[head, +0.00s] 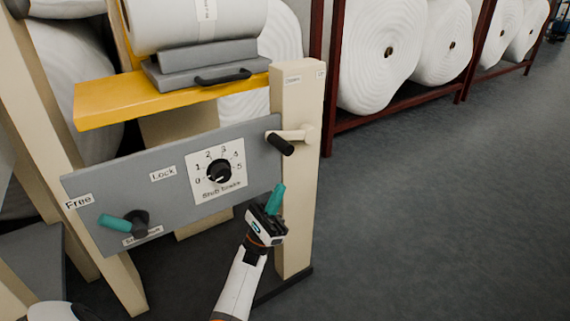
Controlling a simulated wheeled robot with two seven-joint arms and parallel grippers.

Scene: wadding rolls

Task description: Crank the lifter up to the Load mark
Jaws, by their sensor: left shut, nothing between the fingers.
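The crank (297,134) has a beige arm and a black grip, and sits on the upper part of the beige post (297,200). Small labels, one seeming to read "Down", sit at the post top. The yellow lifter platform (150,100) carries a grey cradle (205,64) with a white roll (195,22). My left gripper (271,211) is shut and empty, below the crank and in front of the panel's lower right end. A teal piece (277,197) shows at its tip; I cannot tell whether they touch. No Load mark is readable. My right gripper is not in view.
The grey panel (120,177) has a black dial (219,172) numbered 0 to 5, "Lock" and "Free" labels, and a teal lever (120,222) at lower left. Red racks (331,75) with white rolls (378,55) stand behind. The grey floor on the right is clear.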

